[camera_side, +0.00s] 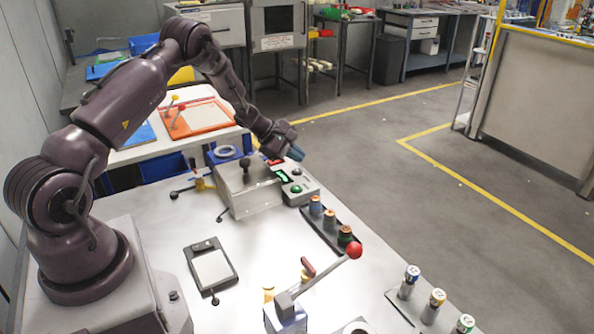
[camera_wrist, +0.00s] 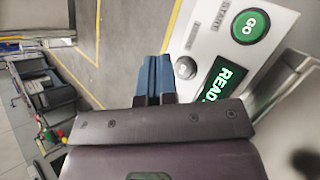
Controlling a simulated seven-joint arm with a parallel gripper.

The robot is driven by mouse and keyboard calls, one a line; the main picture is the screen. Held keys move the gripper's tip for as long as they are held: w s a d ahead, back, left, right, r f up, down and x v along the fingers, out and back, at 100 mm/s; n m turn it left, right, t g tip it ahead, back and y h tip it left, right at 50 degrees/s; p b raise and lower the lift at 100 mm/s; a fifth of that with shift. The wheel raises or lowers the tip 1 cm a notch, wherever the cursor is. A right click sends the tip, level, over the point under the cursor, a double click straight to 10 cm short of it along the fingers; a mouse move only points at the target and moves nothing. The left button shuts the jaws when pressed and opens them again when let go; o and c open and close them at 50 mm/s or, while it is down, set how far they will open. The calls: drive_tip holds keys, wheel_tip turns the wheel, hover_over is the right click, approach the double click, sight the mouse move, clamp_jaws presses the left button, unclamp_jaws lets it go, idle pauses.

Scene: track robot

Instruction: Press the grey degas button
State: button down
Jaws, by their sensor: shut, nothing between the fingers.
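The grey button (camera_wrist: 186,67) is a small round knob on a white panel (camera_wrist: 205,40) in the wrist view. A green GO button (camera_wrist: 250,26) and a lit green READY display (camera_wrist: 220,85) share that panel. My gripper (camera_wrist: 153,62) has blue fingers, shut together and empty, just left of the grey button in the wrist view. In the side view my gripper (camera_side: 297,153) is above the panel's far end.
A dark rack (camera_side: 330,232) with several capped pots stands right of the machine. A red-knobbed lever (camera_side: 354,250) rises near the front. A dark framed plate (camera_side: 211,265) lies at left on the bench. More small containers (camera_side: 437,298) stand at the front right.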

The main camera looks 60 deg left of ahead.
sight(297, 171)
drive_tip(key=shift+f, duration=0.6)
idle(1.6)
drive_tip(key=shift+f, duration=0.45)
